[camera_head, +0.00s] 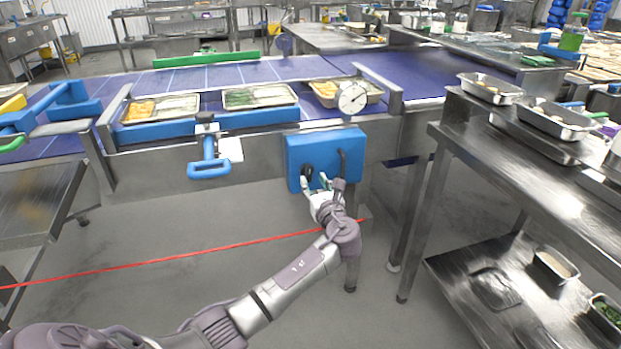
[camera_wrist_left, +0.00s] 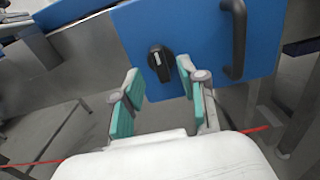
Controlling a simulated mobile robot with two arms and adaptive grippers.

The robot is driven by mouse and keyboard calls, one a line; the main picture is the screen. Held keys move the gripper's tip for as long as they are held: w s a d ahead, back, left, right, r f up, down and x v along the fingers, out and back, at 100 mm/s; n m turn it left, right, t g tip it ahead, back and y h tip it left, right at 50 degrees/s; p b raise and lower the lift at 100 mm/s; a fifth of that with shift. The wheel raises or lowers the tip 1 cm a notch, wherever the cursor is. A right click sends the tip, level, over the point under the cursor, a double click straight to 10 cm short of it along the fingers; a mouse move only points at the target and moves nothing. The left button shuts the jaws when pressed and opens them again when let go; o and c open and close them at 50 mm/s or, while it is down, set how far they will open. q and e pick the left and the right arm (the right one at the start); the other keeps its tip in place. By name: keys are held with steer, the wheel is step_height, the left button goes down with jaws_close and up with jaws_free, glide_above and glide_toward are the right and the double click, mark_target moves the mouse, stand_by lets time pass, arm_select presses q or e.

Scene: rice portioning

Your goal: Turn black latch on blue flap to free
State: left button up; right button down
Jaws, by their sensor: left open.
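The blue flap (camera_head: 325,148) is on the front of the conveyor frame, with a black handle on its right side. In the left wrist view the flap (camera_wrist_left: 200,40) fills the upper middle. The black latch (camera_wrist_left: 160,64) is a knob with a pale line on it, low on the flap, left of the handle (camera_wrist_left: 236,40). In the head view the latch (camera_head: 307,172) is small, just above the fingers. My left gripper (camera_head: 315,184) is open just in front of the latch. In the wrist view its green-padded fingers (camera_wrist_left: 156,92) stand either side of the latch, apparently not touching it.
Filled trays (camera_head: 260,96) lie on the purple conveyor (camera_head: 225,76) above. A blue-handled lever (camera_head: 209,168) hangs left of the flap. A round dial (camera_head: 352,99) stands above it. A steel table (camera_head: 540,175) is at the right. The floor below the flap is mostly clear.

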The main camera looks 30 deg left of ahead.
mark_target(310, 174)
arm_select(q)
steer(key=shift+b+x, duration=0.3)
steer(key=shift+x, duration=1.85)
arm_select(e)
steer(key=shift+w+r, duration=0.2)
steer(key=shift+r, duration=0.55)
steer(key=shift+w+r, duration=0.2)
steer(key=shift+r, duration=0.55)
arm_select(q)
steer(key=shift+c, duration=0.4)
jaws_close()
